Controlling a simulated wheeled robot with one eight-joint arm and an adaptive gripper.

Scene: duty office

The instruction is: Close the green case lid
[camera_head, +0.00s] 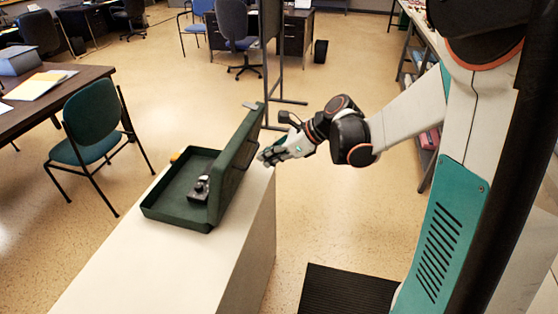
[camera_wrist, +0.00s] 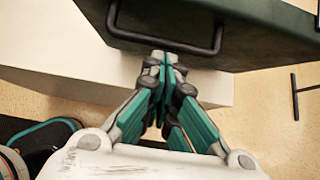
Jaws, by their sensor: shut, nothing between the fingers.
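The green case (camera_head: 180,215) stands open on a white cabinet top in the head view. Its lid (camera_head: 238,160) is raised roughly upright, tilted a little outward to the right. A small dark object (camera_head: 199,189) lies inside the case. My gripper (camera_head: 264,158) is to the right of the lid, near its outer side. In the wrist view my gripper (camera_wrist: 160,62) is shut and empty. There the lid (camera_wrist: 255,25), with a dark handle (camera_wrist: 165,45), fills the top, just beyond the fingertips. I cannot tell whether the fingertips touch it.
The white cabinet (camera_head: 130,270) has clear top space in front of the case. A green chair (camera_head: 92,130) and desk stand left. A black mat (camera_head: 345,290) lies on the floor at right.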

